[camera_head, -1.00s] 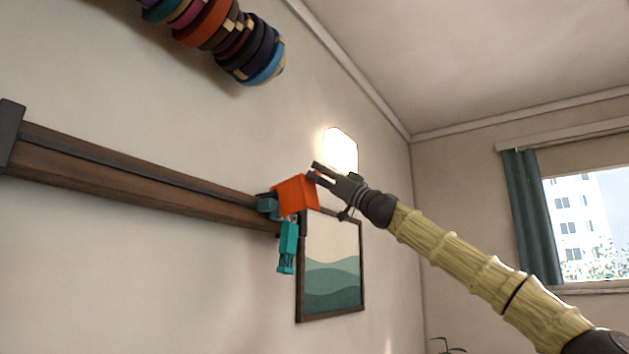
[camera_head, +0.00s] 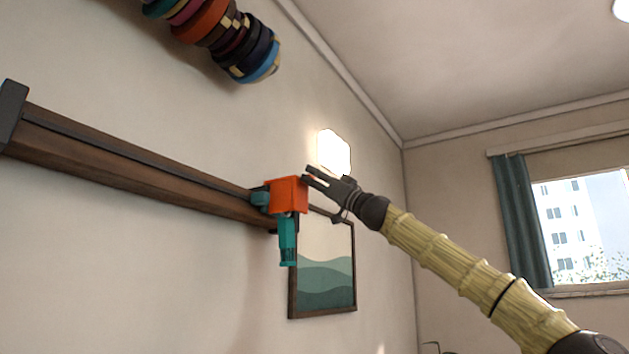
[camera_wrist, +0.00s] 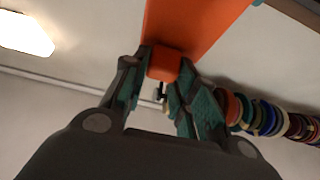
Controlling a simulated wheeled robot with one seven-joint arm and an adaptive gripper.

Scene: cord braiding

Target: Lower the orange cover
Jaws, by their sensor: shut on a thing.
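The orange cover (camera_head: 288,196) is at the right end of a wooden rail on the wall. It looks box-like and nearly level, and sits over the top of a hanging teal part (camera_head: 288,244). My gripper (camera_head: 307,175) is at the cover's upper right edge. In the wrist view, the cover (camera_wrist: 195,25) fills the top middle. There my gripper's fingers (camera_wrist: 166,68) are shut on a small orange tab at the cover's edge. The inside of the cover is hidden.
The wooden rail (camera_head: 130,165) runs left along the wall. A framed picture (camera_head: 325,275) hangs behind and below the cover. Colourful stacked rings (camera_head: 225,38) stick out at upper left. A wall lamp (camera_head: 334,153) glows behind my gripper. Open room lies towards the window at right.

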